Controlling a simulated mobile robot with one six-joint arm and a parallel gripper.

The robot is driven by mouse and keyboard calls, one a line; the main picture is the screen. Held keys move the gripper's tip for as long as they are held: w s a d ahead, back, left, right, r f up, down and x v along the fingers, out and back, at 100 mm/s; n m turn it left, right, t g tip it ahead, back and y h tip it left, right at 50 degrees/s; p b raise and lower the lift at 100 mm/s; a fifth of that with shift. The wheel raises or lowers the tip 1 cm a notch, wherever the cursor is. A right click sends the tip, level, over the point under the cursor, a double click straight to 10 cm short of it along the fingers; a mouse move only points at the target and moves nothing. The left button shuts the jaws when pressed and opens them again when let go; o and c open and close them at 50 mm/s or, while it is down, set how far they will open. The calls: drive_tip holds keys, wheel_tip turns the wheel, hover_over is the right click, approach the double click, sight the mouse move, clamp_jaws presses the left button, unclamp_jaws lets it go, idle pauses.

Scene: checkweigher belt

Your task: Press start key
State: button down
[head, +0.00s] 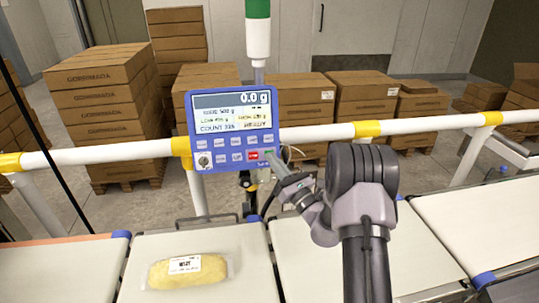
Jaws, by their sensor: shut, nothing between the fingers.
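A blue control panel (183,130) faces me, its display reading 0.0 g above two rows of keys. A red key (253,155) sits in the lower row. A green key (269,153) is just right of it, partly covered by my gripper; its label is too small to read. My gripper (271,163) is shut and empty, its tip at the panel's lower right corner beside the green key. I cannot tell whether the tip touches the key.
A wrapped yellow pack (190,271) with a white label lies on the pale belt (160,246) at the front. A white rail (105,151) with yellow joints runs behind the belts. A green-topped signal column (258,35) stands behind the panel. Stacked cartons (105,100) stand beyond the rail.

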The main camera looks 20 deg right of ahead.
drive_tip(key=shift+w+f, duration=0.1)
drive_tip(key=shift+w, duration=0.15)
